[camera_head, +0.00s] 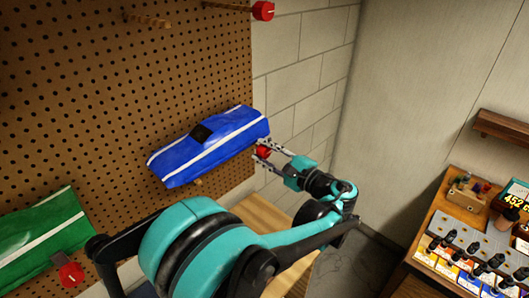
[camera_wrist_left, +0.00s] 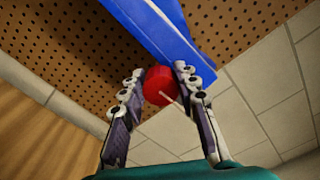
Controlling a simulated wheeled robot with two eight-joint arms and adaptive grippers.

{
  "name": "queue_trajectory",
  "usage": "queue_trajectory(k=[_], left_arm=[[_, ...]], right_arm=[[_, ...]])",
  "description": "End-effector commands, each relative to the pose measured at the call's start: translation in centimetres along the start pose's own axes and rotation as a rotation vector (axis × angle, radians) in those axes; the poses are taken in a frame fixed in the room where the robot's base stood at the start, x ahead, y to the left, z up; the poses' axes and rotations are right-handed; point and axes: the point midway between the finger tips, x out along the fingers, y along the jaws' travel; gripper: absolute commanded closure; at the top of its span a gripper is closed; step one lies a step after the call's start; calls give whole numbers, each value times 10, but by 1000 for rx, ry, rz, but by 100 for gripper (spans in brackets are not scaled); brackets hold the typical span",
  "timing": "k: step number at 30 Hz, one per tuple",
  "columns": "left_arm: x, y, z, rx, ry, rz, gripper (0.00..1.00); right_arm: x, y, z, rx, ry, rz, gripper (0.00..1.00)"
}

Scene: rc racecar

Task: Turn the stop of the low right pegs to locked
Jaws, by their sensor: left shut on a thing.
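A blue car body shell (camera_head: 208,146) with white stripes hangs on the pegboard. A red stop (camera_head: 263,152) sits at the right end of the low right pegs, beside the shell's right end. My left gripper (camera_head: 264,153) is at this stop, with its fingers on either side of it. In the left wrist view the red stop (camera_wrist_left: 160,86) lies between the fingertips (camera_wrist_left: 160,82), and a thin pale line shows on its face. The gripper is shut on it. The blue shell (camera_wrist_left: 168,35) shows behind it. My right gripper is not in view.
The pegboard (camera_head: 110,100) fills the left. A green shell (camera_head: 40,230) with a red stop (camera_head: 70,274) is at low left. Another red stop (camera_head: 263,11) is at the top. A workbench (camera_head: 425,262) with bottles and boxes stands at right, below a wooden shelf (camera_head: 503,128).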

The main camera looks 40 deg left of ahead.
Motion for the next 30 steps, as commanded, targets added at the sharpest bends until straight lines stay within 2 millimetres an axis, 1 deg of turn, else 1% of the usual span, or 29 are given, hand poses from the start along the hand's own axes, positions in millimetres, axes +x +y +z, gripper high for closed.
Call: queue_trajectory(k=[5, 30], left_arm=[[0, 2, -1, -115, 1, 2, 98], [0, 4, -2, -909, 1, 3, 98]], right_arm=[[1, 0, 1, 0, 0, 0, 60], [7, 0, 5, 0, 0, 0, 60]])
